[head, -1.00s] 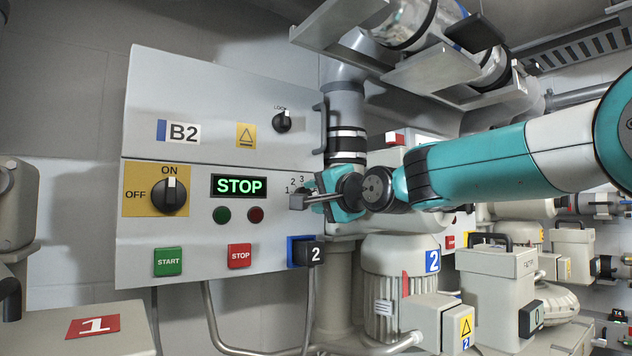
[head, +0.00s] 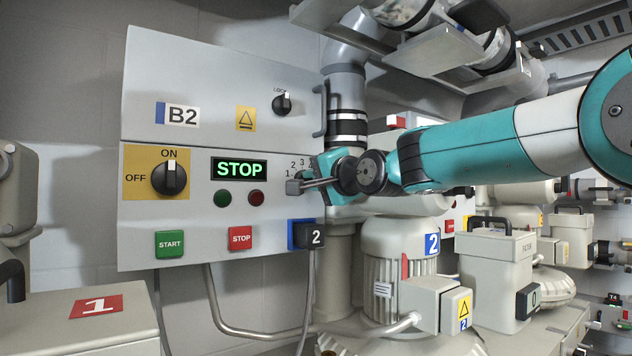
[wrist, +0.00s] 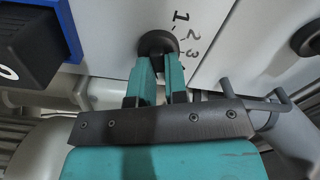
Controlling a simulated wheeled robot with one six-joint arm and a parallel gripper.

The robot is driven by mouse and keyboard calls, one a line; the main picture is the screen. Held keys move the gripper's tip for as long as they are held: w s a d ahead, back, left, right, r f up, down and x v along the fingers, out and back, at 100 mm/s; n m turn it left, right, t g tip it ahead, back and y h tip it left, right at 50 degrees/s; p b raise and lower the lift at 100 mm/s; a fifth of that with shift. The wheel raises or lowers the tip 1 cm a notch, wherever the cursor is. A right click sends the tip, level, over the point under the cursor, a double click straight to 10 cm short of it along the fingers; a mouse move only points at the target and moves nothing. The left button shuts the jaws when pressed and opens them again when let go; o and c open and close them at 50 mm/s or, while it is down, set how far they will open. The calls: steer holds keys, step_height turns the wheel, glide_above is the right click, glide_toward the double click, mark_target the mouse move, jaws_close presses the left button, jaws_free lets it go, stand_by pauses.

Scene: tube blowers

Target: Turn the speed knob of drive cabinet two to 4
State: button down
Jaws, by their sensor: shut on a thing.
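The grey drive cabinet B2 (head: 220,75) fills the left half of the head view. Its dark round speed knob (wrist: 158,43) shows at the top of the wrist view, next to the printed numerals 1, 2 and 3. My gripper (wrist: 157,70) has its two teal fingers shut on this knob. In the head view my gripper (head: 306,186) is at the cabinet's right edge, just below the numerals, and largely hides the knob. The knob's pointer is hidden, so I cannot tell its setting. The display (head: 239,169) reads STOP in green.
An ON/OFF switch (head: 170,177) points to ON. Green START (head: 170,243) and red STOP (head: 240,238) buttons lie below. A black plug marked 2 (head: 312,236) is under my gripper. A motor (head: 390,255) stands below my arm, and pipes run above.

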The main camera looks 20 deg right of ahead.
steer(key=n+b, duration=0.2)
steer(key=b, duration=0.1)
steer(key=shift+f+n, duration=0.2)
steer(key=shift+n, duration=0.1)
steer(key=shift+a+r+n+b, duration=0.1)
steer(key=shift+r+n+b, duration=0.05)
steer(key=shift+n+b, duration=0.65)
steer(key=shift+r+n+b, duration=0.1)
steer(key=shift+n+b, duration=0.45)
steer(key=shift+n, duration=0.45)
steer(key=c, duration=1.1)
jaws_free()
steer(key=shift+c, duration=0.2)
steer(key=b+v, duration=0.8)
steer(key=v, duration=0.9)
steer(key=shift+s, duration=0.25)
steer(key=shift+r, duration=0.1)
